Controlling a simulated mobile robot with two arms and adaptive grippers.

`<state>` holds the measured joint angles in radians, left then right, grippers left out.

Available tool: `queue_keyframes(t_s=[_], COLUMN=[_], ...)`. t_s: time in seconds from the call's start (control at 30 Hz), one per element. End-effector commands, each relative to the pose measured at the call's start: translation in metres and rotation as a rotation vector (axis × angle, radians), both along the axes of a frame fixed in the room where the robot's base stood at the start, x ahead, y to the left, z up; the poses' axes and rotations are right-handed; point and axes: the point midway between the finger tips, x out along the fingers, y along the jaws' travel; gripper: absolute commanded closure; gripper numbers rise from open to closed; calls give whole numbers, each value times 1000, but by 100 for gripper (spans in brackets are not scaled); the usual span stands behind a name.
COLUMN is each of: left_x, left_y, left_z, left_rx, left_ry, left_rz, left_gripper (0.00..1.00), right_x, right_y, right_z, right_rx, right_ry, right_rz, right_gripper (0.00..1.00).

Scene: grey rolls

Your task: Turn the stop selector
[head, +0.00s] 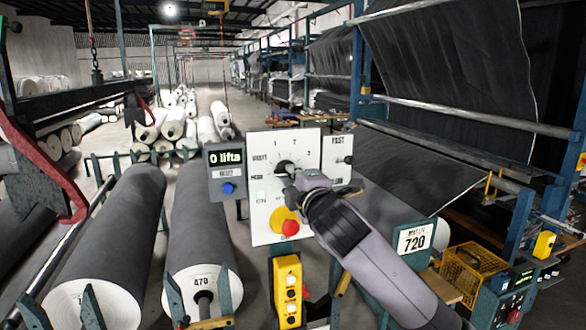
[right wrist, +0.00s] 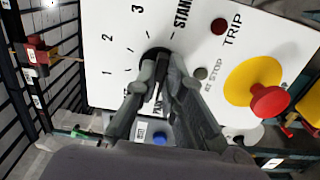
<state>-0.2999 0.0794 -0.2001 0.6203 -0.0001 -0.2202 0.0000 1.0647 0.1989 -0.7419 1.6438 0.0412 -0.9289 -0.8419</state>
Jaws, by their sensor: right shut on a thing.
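The stop selector, a dark round rotary knob (right wrist: 154,58), sits on a white control panel (head: 258,141). The panel is marked 1, 2, 3 and a word beginning "STAN" around the knob. My right gripper (head: 291,176) reaches the panel from the lower right in the head view. In the right wrist view its two fingers (right wrist: 158,88) are closed on the knob's grip and hide much of it. I cannot tell which mark the knob points to. My left gripper is not in view.
A red mushroom button (head: 290,228) on a yellow base sits below the selector. A yellow pendant (head: 288,290) hangs below. Large grey rolls (head: 200,220) lie to the left.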

Motion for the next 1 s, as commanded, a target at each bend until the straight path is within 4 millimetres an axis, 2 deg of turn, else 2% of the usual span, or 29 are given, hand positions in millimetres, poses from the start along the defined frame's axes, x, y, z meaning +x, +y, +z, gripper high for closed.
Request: queue_keyframes(t_s=[0.1, 0.4, 0.97, 1.0], left_x=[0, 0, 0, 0], left_y=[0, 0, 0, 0], left_z=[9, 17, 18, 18], left_rx=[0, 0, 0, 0], left_ry=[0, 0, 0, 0], left_rz=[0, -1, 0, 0], left_gripper=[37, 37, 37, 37], right_x=[0, 0, 0, 0], right_y=[0, 0, 1, 1], right_z=[2, 0, -1, -1], right_rx=[-74, -185, -213, -213], right_ry=[-22, -58, -67, -67], right_rz=[-1, 0, 1, 1], right_gripper=[100, 100, 100, 88])
